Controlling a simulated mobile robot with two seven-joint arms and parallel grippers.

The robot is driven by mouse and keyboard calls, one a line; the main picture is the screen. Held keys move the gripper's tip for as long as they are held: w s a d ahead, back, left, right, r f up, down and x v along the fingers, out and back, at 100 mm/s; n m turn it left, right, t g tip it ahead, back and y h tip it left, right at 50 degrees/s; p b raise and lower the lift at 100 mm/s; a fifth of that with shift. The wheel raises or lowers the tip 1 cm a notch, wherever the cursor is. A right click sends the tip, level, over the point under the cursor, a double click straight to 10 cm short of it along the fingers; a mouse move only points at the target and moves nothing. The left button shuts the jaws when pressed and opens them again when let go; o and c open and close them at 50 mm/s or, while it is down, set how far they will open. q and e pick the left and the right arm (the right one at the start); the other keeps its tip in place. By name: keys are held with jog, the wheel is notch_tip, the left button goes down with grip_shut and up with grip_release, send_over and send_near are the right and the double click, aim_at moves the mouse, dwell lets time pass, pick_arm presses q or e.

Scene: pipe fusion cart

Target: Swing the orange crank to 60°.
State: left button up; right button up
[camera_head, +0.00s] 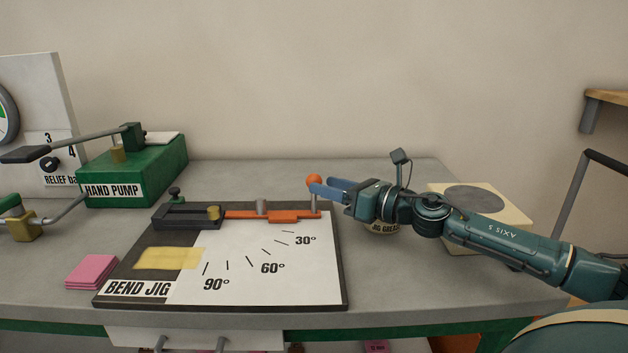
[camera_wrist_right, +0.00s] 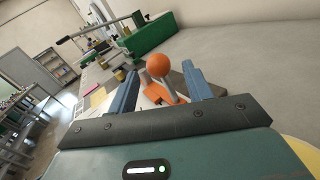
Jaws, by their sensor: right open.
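The orange crank (camera_head: 275,215) lies along the back edge of the bend jig board (camera_head: 325,294), pointing right. Its upright post carries an orange ball knob (camera_head: 314,180). The board has a white scale with tick marks at 30°, 60° and 90°; the crank lies behind the 30° mark. My right gripper (camera_head: 326,187) is open at the knob, coming from the right. In the right wrist view the ball knob (camera_wrist_right: 158,65) stands between the two blue fingers (camera_wrist_right: 160,88), with gaps at both sides. Whether a finger touches it I cannot tell. My left gripper is not in view.
A green hand pump (camera_head: 135,170) stands at the back left. Pink notes (camera_head: 92,272) lie left of the board. A grease tin (camera_head: 384,228) sits below my right wrist, and a cream plate with a grey disc (camera_head: 478,202) lies behind my right arm.

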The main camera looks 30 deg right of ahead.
jog(key=shift+r+p+x, duration=0.25)
jog(key=shift+p+x, duration=0.35)
jog(key=shift+x, duration=0.5)
jog(key=shift+p+x, duration=0.4)
jog(key=shift+x, duration=0.5)
jog(key=shift+a+f, duration=0.1)
jog(key=shift+f, duration=0.15)
jog(key=shift+c, duration=0.2)
grip_shut()
